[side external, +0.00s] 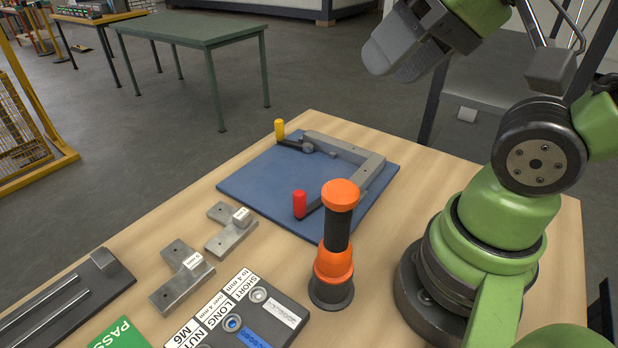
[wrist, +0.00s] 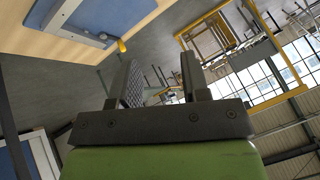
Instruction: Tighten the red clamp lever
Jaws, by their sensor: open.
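The red clamp lever (side external: 300,204) stands upright at the near edge of the blue board (side external: 262,189), on the end of the grey metal frame (side external: 372,172). A yellow clamp lever (side external: 279,130) stands at the frame's far left end; its yellow tip also shows in the wrist view (wrist: 122,45). My gripper (side external: 392,70) is high above the table's far right side, well away from both levers. In the wrist view my gripper (wrist: 160,82) has its two fingers apart with nothing between them. The red lever is not visible in the wrist view.
An orange and black screwdriver-like tool (side external: 337,245) stands upright close to the red lever, on its right. Two grey T-shaped brackets (side external: 182,278), a labelled parts tray (side external: 245,318) and a railed fixture (side external: 65,300) lie at the front left. Bare wood surrounds the board.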

